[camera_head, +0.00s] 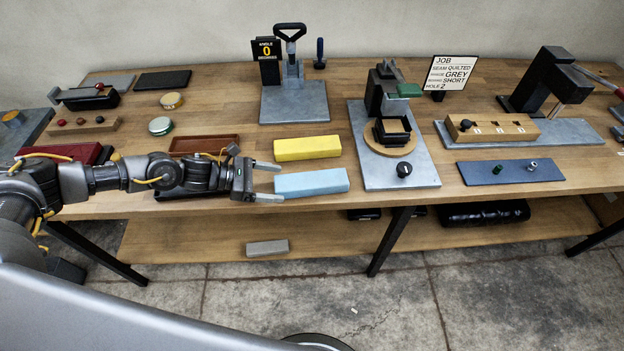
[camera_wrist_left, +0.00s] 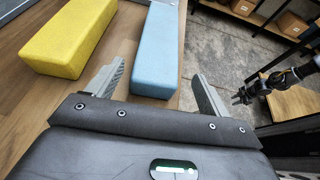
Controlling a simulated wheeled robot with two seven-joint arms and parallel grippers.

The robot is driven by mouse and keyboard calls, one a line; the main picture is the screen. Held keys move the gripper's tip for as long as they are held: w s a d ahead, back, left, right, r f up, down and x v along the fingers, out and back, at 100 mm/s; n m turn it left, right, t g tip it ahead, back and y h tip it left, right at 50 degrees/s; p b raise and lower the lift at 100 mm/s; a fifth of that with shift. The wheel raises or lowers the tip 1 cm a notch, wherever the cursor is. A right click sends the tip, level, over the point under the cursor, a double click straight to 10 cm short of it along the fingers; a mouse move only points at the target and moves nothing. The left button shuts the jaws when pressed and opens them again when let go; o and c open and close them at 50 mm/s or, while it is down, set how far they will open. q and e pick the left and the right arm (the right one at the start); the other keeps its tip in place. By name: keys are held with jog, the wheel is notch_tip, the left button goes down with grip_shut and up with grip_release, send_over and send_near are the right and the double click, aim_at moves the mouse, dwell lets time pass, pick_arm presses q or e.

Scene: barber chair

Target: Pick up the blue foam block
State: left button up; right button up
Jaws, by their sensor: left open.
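The blue foam block (camera_head: 312,183) lies on the wooden table near its front edge, just in front of a yellow foam block (camera_head: 307,148). My left gripper (camera_head: 279,182) is open at the left end of the blue block, with its fingers pointing right toward it. In the left wrist view the blue block (camera_wrist_left: 158,50) lies ahead between the two spread fingertips of the left gripper (camera_wrist_left: 160,80), nearer the left finger. The yellow block (camera_wrist_left: 70,38) lies to the left there. Nothing is held. The right gripper does not show clearly in the head view.
A brown tray (camera_head: 204,145) lies behind my left arm. A press on a grey plate (camera_head: 425,170) stands right of the blue block. A grey block (camera_head: 267,248) lies on the lower shelf (camera_head: 220,232). The table's front edge is close to the blue block.

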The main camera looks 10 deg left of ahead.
aim_at(282, 182)
pick_arm(q)
jog(key=shift+w+d+f, duration=0.1)
jog(key=shift+d+f, duration=0.05)
jog(key=shift+d, duration=0.15)
jog(key=shift+d+p, duration=0.4)
jog(key=shift+p, duration=0.1)
jog(key=p+x, duration=0.1)
jog(key=x, duration=0.2)
jog(key=shift+w+d+f+p, duration=0.15)
jog(key=shift+w+f+p, duration=0.15)
jog(key=shift+w+p, duration=0.15)
jog(key=shift+d+f, duration=0.2)
jog(key=shift+d, duration=0.15)
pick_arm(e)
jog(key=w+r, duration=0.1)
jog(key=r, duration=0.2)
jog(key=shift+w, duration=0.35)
pick_arm(q)
jog(key=shift+a, duration=0.1)
jog(key=c, duration=1.1)
jog(key=shift+o, duration=0.2)
jog(key=shift+r, duration=0.1)
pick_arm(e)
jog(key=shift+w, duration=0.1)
